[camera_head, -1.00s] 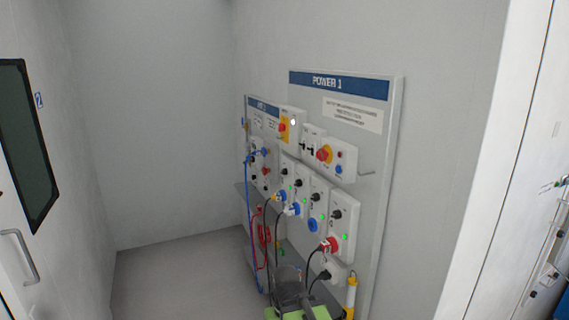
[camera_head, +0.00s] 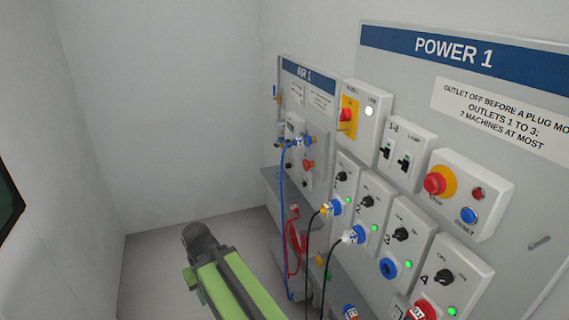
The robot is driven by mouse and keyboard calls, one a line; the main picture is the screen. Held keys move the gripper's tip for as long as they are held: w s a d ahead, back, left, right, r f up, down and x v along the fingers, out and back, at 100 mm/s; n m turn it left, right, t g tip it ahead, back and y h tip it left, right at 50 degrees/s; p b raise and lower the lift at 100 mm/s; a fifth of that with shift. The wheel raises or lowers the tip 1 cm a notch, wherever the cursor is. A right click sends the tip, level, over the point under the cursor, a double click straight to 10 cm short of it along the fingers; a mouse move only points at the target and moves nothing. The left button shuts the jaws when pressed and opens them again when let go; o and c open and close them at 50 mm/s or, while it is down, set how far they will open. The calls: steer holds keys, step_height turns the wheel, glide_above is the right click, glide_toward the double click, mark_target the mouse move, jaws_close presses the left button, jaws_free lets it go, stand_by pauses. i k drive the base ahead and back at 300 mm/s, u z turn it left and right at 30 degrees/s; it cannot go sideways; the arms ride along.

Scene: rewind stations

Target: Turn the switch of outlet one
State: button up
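Outlet one (camera_head: 344,184) is the leftmost white box in the row on the POWER 1 board. Its black rotary switch (camera_head: 342,176) sits near the top, beside the numeral 1. A blue plug (camera_head: 332,207) with a yellow cable end is in its socket, and a green light (camera_head: 347,212) glows there. My gripper (camera_head: 198,238) is the dark end of my green arm, low and left of the board, apart from the switch. Its fingers are not clear enough to tell whether it is open or shut.
Outlet two (camera_head: 371,215), outlet three (camera_head: 406,240) and outlet four (camera_head: 455,270) continue rightward. A red stop button (camera_head: 435,184) sits above. The AIR 1 board (camera_head: 310,75) with hoses is left. Cables hang below the outlets. Floor left of the boards is clear.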

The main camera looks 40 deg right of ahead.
mark_target(343, 177)
steer(key=u, duration=0.35)
steer(key=i, duration=0.4)
steer(key=u, duration=0.2)
steer(key=k, duration=0.8)
steer(key=u, duration=0.15)
steer(key=i, duration=0.9)
steer(key=z, duration=0.1)
